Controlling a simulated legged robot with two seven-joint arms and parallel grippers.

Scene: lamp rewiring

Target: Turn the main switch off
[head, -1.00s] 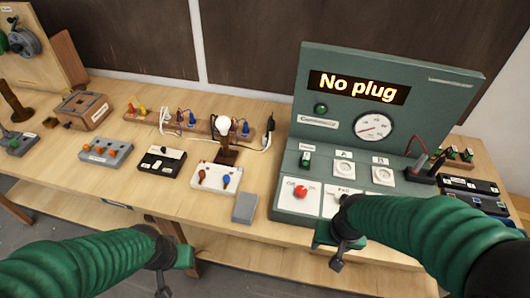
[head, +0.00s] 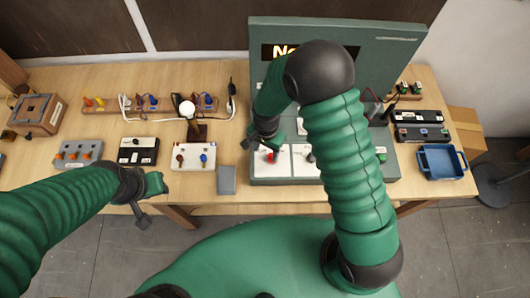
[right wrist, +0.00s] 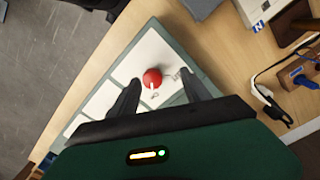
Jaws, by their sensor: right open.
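The main switch is a red knob (head: 271,157) on a white plate at the left of the green panel's (head: 388,62) low front ledge. In the right wrist view the red knob (right wrist: 152,77) shows a pale pointer mark and sits between the two dark fingers as seen there. My right gripper (head: 262,143) is open, just above and behind the knob in the head view. I cannot tell whether its fingers touch the knob. My left gripper (head: 146,203) hangs in front of the table's edge at the left, apart from everything; its jaws are unclear.
A grey block (head: 227,181) stands left of the panel. A blue tray (head: 440,162) lies at the right. My right arm hides much of the panel and its display.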

